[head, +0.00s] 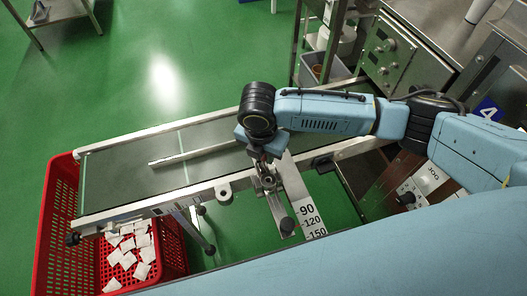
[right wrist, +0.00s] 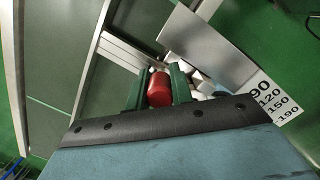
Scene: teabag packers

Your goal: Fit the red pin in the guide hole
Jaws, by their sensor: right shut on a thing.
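The red pin (right wrist: 159,88) shows between the two dark green fingers of my right gripper (right wrist: 158,84) in the right wrist view. The fingers are shut on it. In the head view my right gripper (head: 262,154) is over the metal bracket (head: 267,183) at the near side rail of the conveyor, and the pin is not discernible there. The guide hole cannot be made out; the gripper and the pin hide part of the bracket. I cannot tell whether the pin's lower end is in a hole. My left gripper is not in view.
A conveyor (head: 130,165) with a metal guide rail (head: 195,153) runs to the left. A scale plate (head: 303,208) marked 90, 120, 150 sits beside the bracket, with a black knob (head: 287,225) nearby. A red crate (head: 62,190) with white teabags stands at the left end.

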